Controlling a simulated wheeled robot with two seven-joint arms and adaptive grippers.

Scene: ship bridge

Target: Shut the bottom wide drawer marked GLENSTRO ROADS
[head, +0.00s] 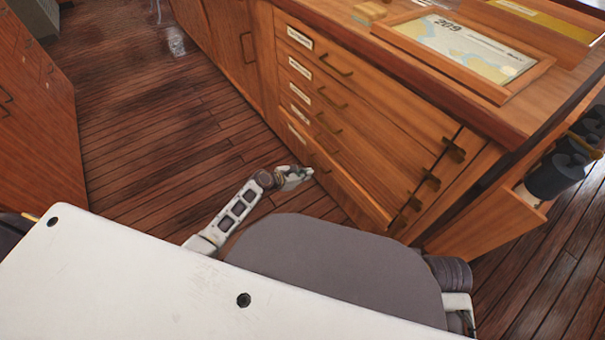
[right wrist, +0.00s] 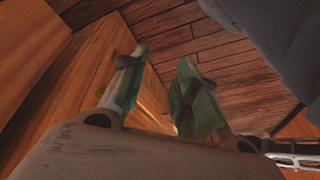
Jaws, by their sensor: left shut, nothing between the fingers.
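The chest of wide wooden drawers (head: 375,125) stands right of centre in the head view, with pale label plates down its left side. The bottom wide drawer (head: 345,182) seems to stand slightly proud of the fronts above it. Its label (head: 298,135) is too small to read. My left gripper (head: 307,172) is shut and empty, low in front of the bottom drawer's left half; whether it touches is unclear. My right gripper (right wrist: 160,75) is open and empty in the right wrist view, with wood panels to its left and floor planks beyond.
A framed chart (head: 465,45) and a small wooden block (head: 370,10) lie on the counter top. At the right, an open bin (head: 490,225) juts out beside dark cylinders (head: 560,170). Another wooden cabinet (head: 35,110) stands at the left. The plank floor (head: 160,130) between is mostly clear.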

